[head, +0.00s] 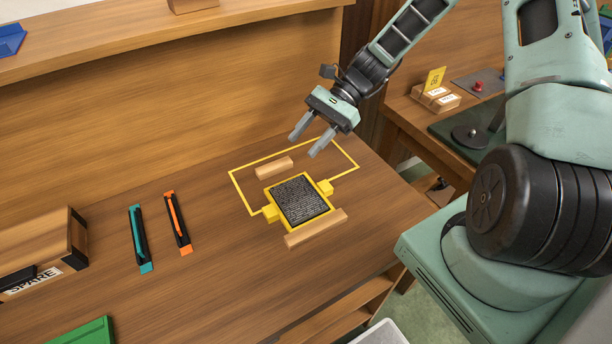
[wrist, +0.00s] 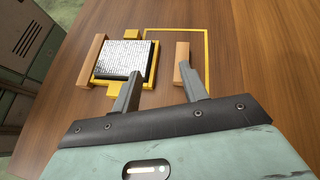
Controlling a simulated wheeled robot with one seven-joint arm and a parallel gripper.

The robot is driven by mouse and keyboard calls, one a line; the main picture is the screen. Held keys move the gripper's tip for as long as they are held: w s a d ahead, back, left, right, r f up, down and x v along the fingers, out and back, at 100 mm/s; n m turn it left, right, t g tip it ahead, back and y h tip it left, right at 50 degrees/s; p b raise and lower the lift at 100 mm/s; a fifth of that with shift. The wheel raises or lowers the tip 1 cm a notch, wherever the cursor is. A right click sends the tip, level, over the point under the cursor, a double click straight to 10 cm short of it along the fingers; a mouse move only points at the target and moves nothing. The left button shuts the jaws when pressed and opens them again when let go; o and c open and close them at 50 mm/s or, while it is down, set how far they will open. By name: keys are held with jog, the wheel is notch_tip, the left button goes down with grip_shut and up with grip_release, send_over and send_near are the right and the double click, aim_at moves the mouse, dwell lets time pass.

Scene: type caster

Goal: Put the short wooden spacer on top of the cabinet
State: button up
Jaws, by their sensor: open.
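The short wooden spacer (head: 274,168) is a small light-brown block lying on the brown bench, inside a yellow outline, beside a dark type block (head: 301,200) in a yellow frame. In the wrist view the spacer (wrist: 182,62) is at the right, its lower end partly behind my right finger. My gripper (head: 305,146) is open and empty, raised above the bench; its fingers also show in the wrist view (wrist: 157,84). A wooden cabinet (head: 38,241) with a SPARE label and a dark handle stands at the left edge, partly cut off.
A longer wooden block (head: 316,228) lies on the near side of the type block. A teal-ended strip (head: 140,238) and an orange-ended strip (head: 178,222) lie between it and the cabinet. A green tray (head: 85,335) is at bottom left. A raised shelf (head: 150,40) runs along the back.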

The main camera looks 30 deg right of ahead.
jog(key=s+a+r+n+h, duration=0.1)
jog(key=s+a+n+h, duration=0.1)
jog(key=s+a+n, duration=0.1)
jog(key=s+a+r+n+g+h, duration=0.1)
jog(key=s+a+n+h, duration=0.1)
jog(key=s+a+n, duration=0.1)
jog(key=s+a+r+n+g+h, duration=0.1)
jog(key=s+a+r+n+h, duration=0.1)
jog(key=s+a+n, duration=0.1)
jog(key=shift+r+n+h, duration=0.1)
jog(key=shift+n+h, duration=0.2)
jog(key=shift+n, duration=0.1)
jog(key=s+a+r+n+t+h, duration=0.2)
jog(key=s+r+n, duration=0.1)
jog(key=s+n, duration=0.3)
jog(key=s+a+r+n+t+h, duration=0.2)
jog(key=s+r+n, duration=0.1)
jog(key=s+n, duration=0.3)
jog(key=shift+r+n, duration=0.25)
jog(key=shift+n, duration=0.05)
